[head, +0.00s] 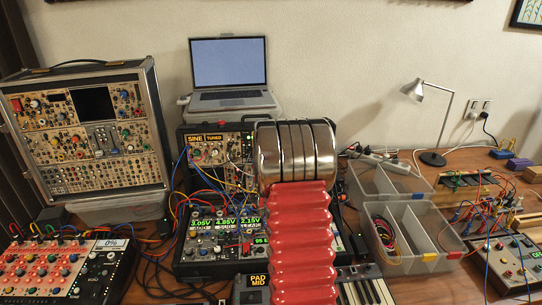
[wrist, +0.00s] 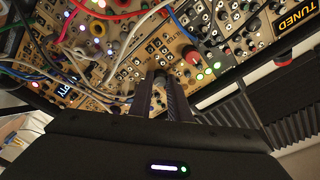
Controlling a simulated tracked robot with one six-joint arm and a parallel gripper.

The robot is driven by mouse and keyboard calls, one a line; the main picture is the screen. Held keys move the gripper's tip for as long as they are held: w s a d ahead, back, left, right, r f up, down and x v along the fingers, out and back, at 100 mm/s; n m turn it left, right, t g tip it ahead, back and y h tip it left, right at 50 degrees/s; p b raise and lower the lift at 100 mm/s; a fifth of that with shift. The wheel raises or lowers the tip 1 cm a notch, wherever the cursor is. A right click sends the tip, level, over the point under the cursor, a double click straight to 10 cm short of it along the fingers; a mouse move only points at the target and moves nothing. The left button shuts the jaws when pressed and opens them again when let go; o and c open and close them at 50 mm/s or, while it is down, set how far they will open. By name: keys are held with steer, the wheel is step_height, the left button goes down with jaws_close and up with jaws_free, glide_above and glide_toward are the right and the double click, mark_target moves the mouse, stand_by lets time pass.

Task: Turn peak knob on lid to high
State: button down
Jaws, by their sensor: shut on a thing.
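The lid (head: 215,150) of the middle case stands upright, filled with modules and showing SINE and TUNED labels. In the wrist view its panel (wrist: 130,70) fills the upper part, with the TUNED label (wrist: 296,13) at top right. My gripper (wrist: 160,85) is at the panel, its two dark fingers shut on a small dark knob (wrist: 160,74). The fingers hide most of this knob, and I cannot read its marking or pointer. A red-capped knob (wrist: 190,54) sits just right of the fingers. In the head view my arm hides the gripper.
Blue, white and red patch cables (wrist: 95,8) hang over the panel, left of the fingers. The lower case (head: 205,245) has lit voltage displays. A laptop (head: 229,75) stands behind the lid. Clear bins (head: 415,262) and a keyboard (head: 366,292) are nearby.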

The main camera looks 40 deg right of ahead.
steer(key=shift+a+f+m, duration=0.1)
steer(key=shift+f+m, duration=0.1)
steer(key=shift+m, duration=0.1)
steer(key=c, duration=2)
jaws_free()
steer(key=shift+w, duration=0.1)
steer(key=o, duration=0.3)
steer(key=shift+r, duration=0.15)
steer(key=shift+o, duration=0.2)
steer(key=v, duration=1.3)
steer(key=shift+s+a, duration=0.3)
